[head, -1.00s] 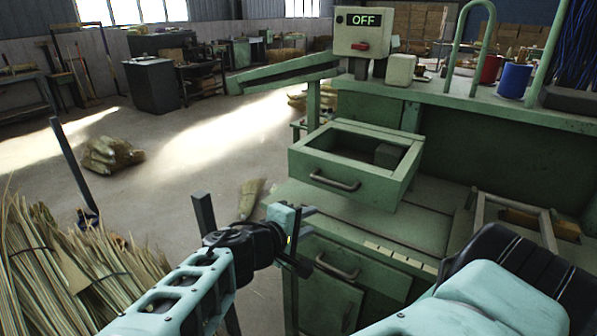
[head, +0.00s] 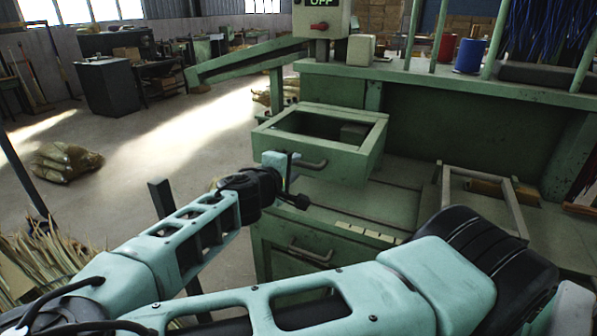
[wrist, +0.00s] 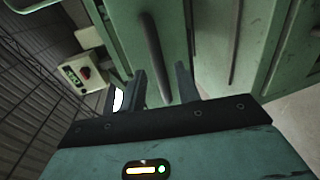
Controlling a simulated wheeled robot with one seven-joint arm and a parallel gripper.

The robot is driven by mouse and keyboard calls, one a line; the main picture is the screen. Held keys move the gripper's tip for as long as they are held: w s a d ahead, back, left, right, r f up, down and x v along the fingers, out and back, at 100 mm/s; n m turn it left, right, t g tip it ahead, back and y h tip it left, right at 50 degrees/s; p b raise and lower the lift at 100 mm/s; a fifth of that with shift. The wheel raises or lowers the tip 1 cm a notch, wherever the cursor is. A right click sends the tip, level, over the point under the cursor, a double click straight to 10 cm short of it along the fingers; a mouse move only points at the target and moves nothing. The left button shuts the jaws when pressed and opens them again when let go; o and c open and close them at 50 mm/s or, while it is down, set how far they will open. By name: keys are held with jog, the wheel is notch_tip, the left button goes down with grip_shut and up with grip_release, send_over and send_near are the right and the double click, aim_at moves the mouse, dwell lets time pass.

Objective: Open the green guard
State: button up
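An open-topped green box-like part (head: 340,168) with a dark bar handle (head: 312,165) juts out from the green machine; I cannot tell for sure that it is the guard. My gripper (head: 296,182) is at the left part of this handle. In the wrist view the two dark fingers (wrist: 160,88) stand apart, with the handle (wrist: 152,50) running lengthwise between them. I see a gap beside the handle and cannot tell whether a finger touches it. The fingertips are small and partly hidden in the head view.
A switch box (head: 322,18) with a red switch and an OFF sign stands above. A lower green panel (head: 285,262) has its own handle. Green tubular bars (head: 440,28) rise at the right. A dark post (head: 161,197) stands left of my gripper.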

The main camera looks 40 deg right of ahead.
aim_at(297, 164)
jog(key=shift+b+x, duration=0.4)
jog(key=shift+x, duration=1.45)
